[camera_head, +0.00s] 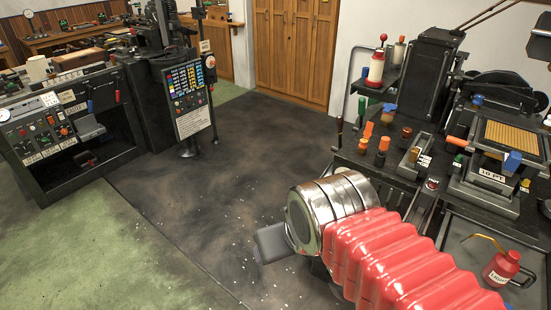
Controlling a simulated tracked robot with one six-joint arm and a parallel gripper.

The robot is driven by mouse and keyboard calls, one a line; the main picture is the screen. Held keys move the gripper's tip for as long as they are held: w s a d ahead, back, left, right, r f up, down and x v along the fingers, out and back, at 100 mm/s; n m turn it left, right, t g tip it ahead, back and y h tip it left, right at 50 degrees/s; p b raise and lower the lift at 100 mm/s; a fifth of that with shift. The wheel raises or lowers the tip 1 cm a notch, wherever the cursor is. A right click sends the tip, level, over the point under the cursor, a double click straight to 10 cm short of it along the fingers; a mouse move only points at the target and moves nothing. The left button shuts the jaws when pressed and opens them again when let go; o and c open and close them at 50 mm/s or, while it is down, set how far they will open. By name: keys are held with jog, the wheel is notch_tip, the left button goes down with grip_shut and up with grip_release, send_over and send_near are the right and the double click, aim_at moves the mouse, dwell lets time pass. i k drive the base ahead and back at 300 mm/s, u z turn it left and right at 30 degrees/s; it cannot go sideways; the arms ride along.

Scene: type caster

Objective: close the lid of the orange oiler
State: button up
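Several small orange-topped fittings stand on the black machine at the right: one upper orange piece (368,130), one orange cap lower down (383,144) and one beside it (363,145). I cannot tell which of them is the orange oiler, or how its lid stands. My arm comes in from the lower right, with a red ribbed sleeve and a silver wrist. A grey block at its end, part of my gripper (272,243), is over the dark floor, left of and apart from the machine. The fingers are not clear enough to tell open from shut.
The black casting machine (400,165) fills the right side. A red oil can (501,268) stands in a tray at lower right; a red and white can (376,68) sits on a shelf. Another machine (75,125) stands left. The dark floor (215,170) between is free.

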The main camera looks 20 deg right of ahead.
aim_at(367, 133)
jog(key=z, duration=0.2)
jog(key=i, duration=1.45)
jog(key=z, duration=0.65)
